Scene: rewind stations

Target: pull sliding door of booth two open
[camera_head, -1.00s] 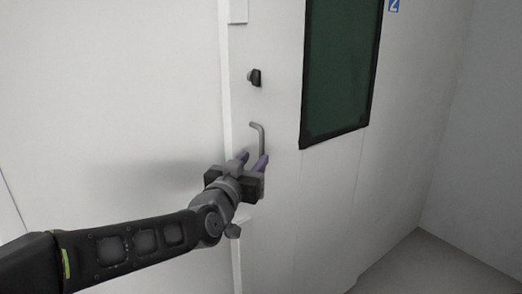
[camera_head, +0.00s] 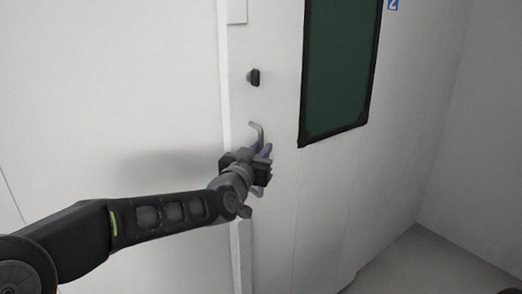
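The white sliding door (camera_head: 283,190) carries a dark green window panel (camera_head: 340,68) and a blue sign with a 2 (camera_head: 393,4). No gap shows at its left edge. A grey bent bar handle (camera_head: 259,130) stands on the door near that edge, below a small black knob (camera_head: 254,77). My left gripper (camera_head: 261,150) is at the handle, with its purple fingers around the lower part of the bar. The gripper body hides the handle's lower end, and I cannot tell whether the fingers press on it. My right gripper is not in view.
A plain white wall panel (camera_head: 110,90) fills the left side. A grey wall (camera_head: 470,150) stands at the right, with clear grey floor (camera_head: 415,265) below it. A small dark shape shows at the bottom right corner.

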